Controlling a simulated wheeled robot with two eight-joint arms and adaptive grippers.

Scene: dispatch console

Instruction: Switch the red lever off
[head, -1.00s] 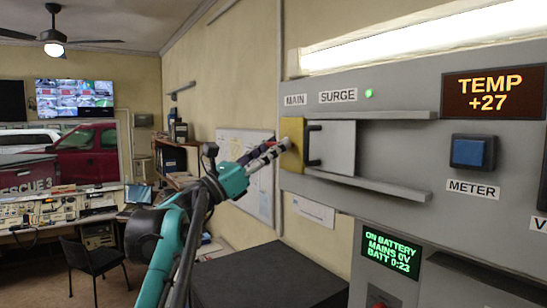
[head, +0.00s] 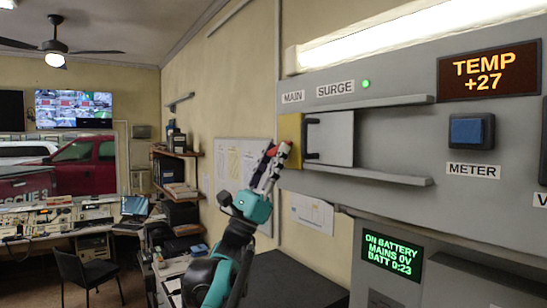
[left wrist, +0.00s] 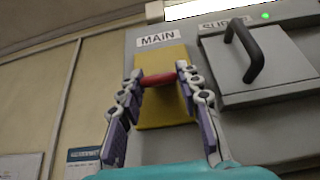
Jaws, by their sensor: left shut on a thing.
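The red lever (left wrist: 158,80) sits in front of a yellow plate (left wrist: 172,108) under the MAIN label in the left wrist view. My left gripper (left wrist: 160,78) is shut on it, with a fingertip at each end of its red bar. In the head view my left gripper (head: 272,156) reaches up to the yellow plate's left edge, and a bit of red (head: 284,150) shows at its fingertips. The lever's base is hard to see. My right gripper is not in view.
A grey sliding cover (head: 335,138) with a black handle stands just right of the yellow plate, between two rails, below the SURGE label and a green light (head: 366,83). A blue METER button (head: 467,131) is farther right. A screen (head: 392,253) below reads ON BATTERY, MAINS 0V.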

